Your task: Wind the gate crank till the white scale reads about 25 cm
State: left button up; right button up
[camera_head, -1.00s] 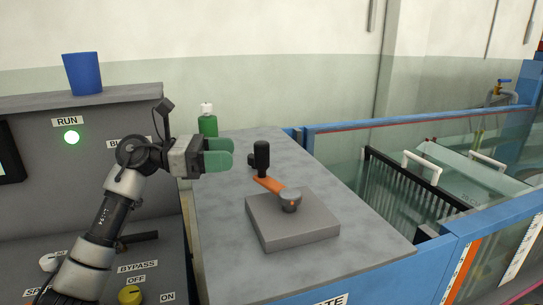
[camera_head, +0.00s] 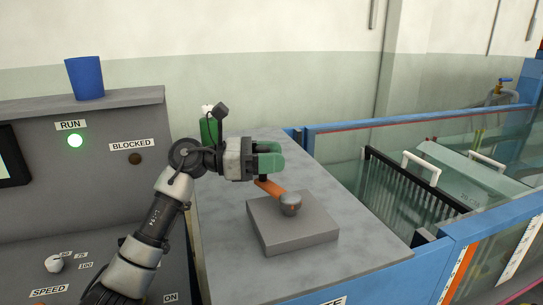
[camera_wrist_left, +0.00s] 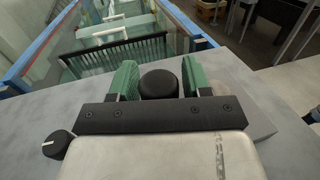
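The gate crank has an orange arm (camera_head: 270,187) on a grey hub (camera_head: 290,204), on a grey block (camera_head: 295,232). Its upright black handle is mostly hidden by my left gripper (camera_head: 270,160) in the head view. In the left wrist view the round black handle top (camera_wrist_left: 159,83) sits between the two green fingers of my left gripper (camera_wrist_left: 160,80). The fingers stand apart on either side of it, and I see no clear grip. The white scale (camera_head: 518,248) is on the flume side at right; its reading is too small to tell. My right gripper is not in view.
A green bottle (camera_head: 208,130) stands behind my left wrist. A small black knob (camera_wrist_left: 57,145) is on the grey top, beside the gripper. The control panel with a lit green RUN lamp (camera_head: 75,141) is at left. The blue-framed glass flume (camera_head: 440,118) runs along the right.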

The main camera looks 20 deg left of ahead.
pick_arm(q)
grip_shut()
jog(key=m+g+b, duration=0.1)
jog(key=d+m+g+b, duration=0.1)
jog(key=g, duration=0.1)
jog(key=shift+w+h, duration=0.4)
jog(key=shift+o, duration=1.3)
grip_release()
jog(key=shift+a, duration=0.1)
jog(key=s+a+b, duration=0.2)
jog(key=a, duration=0.8)
jog(key=shift+a, duration=0.25)
